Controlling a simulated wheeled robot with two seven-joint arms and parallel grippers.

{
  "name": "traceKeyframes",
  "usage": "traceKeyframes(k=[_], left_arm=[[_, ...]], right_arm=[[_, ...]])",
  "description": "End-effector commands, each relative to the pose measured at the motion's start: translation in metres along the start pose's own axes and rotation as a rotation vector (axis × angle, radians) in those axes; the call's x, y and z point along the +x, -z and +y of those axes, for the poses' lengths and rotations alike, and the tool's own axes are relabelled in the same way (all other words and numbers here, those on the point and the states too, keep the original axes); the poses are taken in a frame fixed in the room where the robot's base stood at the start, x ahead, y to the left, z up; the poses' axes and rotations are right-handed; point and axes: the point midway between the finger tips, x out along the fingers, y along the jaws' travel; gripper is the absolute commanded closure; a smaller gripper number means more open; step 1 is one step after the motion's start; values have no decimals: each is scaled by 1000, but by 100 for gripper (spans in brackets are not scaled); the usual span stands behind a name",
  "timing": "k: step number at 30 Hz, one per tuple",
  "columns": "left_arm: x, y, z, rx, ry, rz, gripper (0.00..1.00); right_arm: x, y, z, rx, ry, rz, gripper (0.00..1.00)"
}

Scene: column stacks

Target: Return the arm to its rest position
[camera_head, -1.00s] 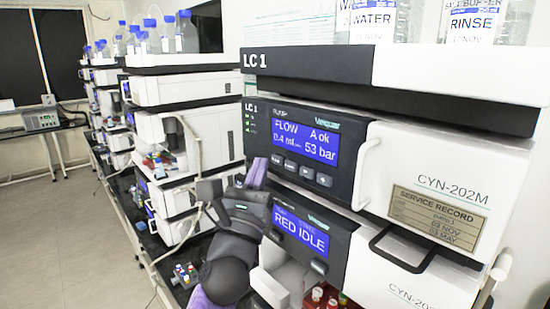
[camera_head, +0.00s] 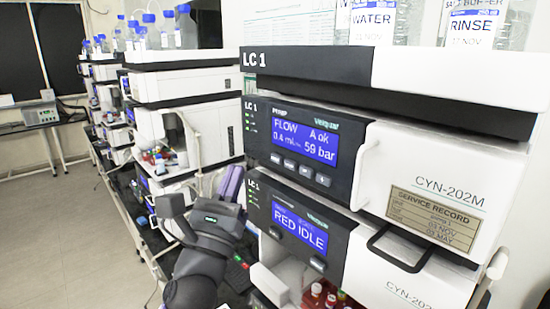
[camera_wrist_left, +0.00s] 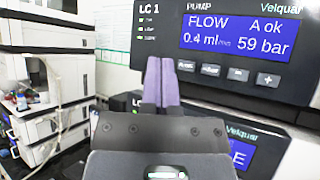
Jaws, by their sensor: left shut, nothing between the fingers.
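My left gripper (camera_head: 233,178) is in front of the LC 1 column stack, at the left edge of its dark panels. Its two purple fingers point up and are pressed together with nothing between them. The pump display (camera_head: 305,141) reads FLOW, A ok, 0.4 ml and 59 bar. The lower display (camera_head: 299,227) reads RED IDLE. My right gripper is out of view.
White handles (camera_head: 366,172) and a dark handle (camera_head: 400,252) stick out from the stack. Small vials (camera_head: 322,296) stand in its lower opening. More instrument stacks (camera_head: 185,95) with blue-capped bottles stand at the left. The floor (camera_head: 60,235) at the far left is clear.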

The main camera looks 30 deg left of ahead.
Motion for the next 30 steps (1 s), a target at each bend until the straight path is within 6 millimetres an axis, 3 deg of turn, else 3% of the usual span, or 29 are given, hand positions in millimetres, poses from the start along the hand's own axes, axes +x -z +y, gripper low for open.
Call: traceKeyframes(k=[14, 17, 20, 21, 23, 24, 26, 27, 29, 30], left_arm=[[0, 0, 0, 0, 0, 0, 100], [-6, 18, 0, -39, -3, 33, 100], [-32, 88, 1, -216, -26, 169, 100], [-50, 127, 1, -321, -51, 248, 100], [-82, 188, 0, -490, -107, 372, 100], [-106, 225, -1, -600, -155, 451, 100], [-144, 278, -2, -756, -242, 560, 100], [-172, 310, -4, -854, -310, 629, 100], [-218, 357, -6, -994, -428, 723, 100], [-250, 385, -8, -1083, -517, 780, 100]], right_arm=[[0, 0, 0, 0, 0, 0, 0], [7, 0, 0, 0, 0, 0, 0], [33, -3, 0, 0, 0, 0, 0], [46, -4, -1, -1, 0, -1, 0], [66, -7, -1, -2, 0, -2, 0], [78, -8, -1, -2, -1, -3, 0], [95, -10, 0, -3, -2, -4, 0], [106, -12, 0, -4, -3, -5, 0], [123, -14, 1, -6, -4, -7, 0], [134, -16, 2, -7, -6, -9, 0]])
